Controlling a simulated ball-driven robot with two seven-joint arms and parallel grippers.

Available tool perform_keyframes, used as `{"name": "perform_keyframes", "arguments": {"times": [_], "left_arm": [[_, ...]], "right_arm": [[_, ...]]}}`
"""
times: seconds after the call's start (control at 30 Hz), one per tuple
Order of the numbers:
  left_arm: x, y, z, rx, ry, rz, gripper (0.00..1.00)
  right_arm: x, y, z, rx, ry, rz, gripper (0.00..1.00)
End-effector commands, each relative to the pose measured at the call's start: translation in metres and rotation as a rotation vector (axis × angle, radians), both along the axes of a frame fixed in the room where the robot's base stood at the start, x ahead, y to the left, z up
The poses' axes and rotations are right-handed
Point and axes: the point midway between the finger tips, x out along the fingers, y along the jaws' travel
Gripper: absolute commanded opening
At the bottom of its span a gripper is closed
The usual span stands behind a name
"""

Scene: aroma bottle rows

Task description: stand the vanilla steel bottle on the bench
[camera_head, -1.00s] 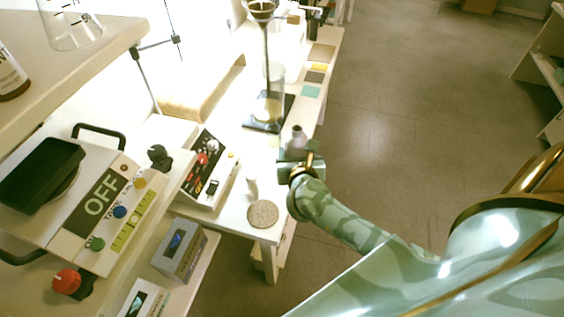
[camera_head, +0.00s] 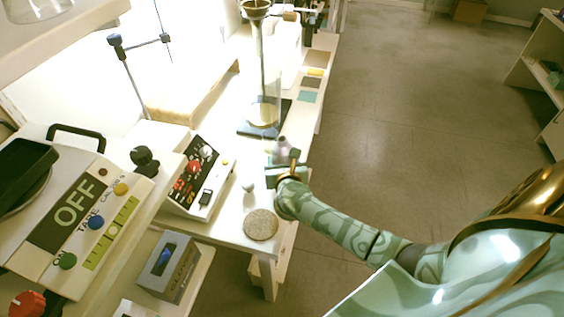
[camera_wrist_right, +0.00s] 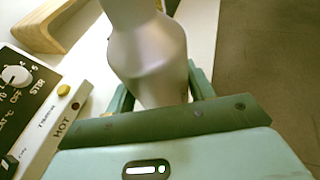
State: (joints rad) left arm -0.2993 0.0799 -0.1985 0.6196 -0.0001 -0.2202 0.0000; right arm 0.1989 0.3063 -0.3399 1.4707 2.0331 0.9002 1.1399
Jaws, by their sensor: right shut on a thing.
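My right gripper (camera_head: 283,164) is shut on a grey steel bottle (camera_head: 281,146) over the right edge of the white bench (camera_head: 228,217). In the right wrist view the steel bottle (camera_wrist_right: 153,62) has a rounded shoulder and narrower neck, and sits between the fingers (camera_wrist_right: 160,90). It appears roughly upright in the head view. No label is readable, so I cannot tell its scent. Its base is hidden by the gripper, and I cannot tell whether it touches the bench. My left gripper is not in view.
A speckled round mat (camera_head: 261,225) lies near the bench's front edge, with a small white object (camera_head: 248,186) behind it. A control-panel device (camera_head: 199,178) stands left. A tall glass cylinder (camera_head: 266,95) on a dark base stands behind. Open floor lies right.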

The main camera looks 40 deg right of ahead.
Motion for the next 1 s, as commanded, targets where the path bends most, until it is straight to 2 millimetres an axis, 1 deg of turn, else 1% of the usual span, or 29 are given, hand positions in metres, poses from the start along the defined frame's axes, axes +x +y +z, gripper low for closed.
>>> {"name": "perform_keyframes", "arguments": {"times": [0.17,0.2,0.23,0.27,0.5,0.6,0.67,0.77,1.0], "left_arm": [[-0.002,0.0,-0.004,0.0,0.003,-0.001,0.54],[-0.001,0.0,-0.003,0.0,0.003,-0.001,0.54],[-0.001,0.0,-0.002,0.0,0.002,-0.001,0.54],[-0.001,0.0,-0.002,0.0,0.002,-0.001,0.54],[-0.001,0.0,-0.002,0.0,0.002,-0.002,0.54],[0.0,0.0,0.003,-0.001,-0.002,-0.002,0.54],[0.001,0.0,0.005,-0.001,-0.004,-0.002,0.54],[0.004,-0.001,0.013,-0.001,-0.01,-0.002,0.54],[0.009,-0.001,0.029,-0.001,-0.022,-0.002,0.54]], "right_arm": [[0.0,0.0,-0.005,0.0,0.0,0.0,0.23],[0.0,0.0,-0.004,0.0,0.001,0.0,0.65],[0.0,0.0,-0.003,0.0,0.001,0.0,0.73],[0.0,0.0,-0.003,0.0,0.001,0.0,0.75],[0.0,0.0,-0.003,0.0,0.0,0.0,0.75],[-0.001,0.0,0.004,0.0,-0.001,0.0,0.75],[-0.008,0.004,0.005,0.001,0.001,0.001,0.75],[-0.025,0.013,0.014,0.002,0.0,0.0,0.75],[-0.073,0.037,0.033,0.002,0.0,0.001,0.75]]}}
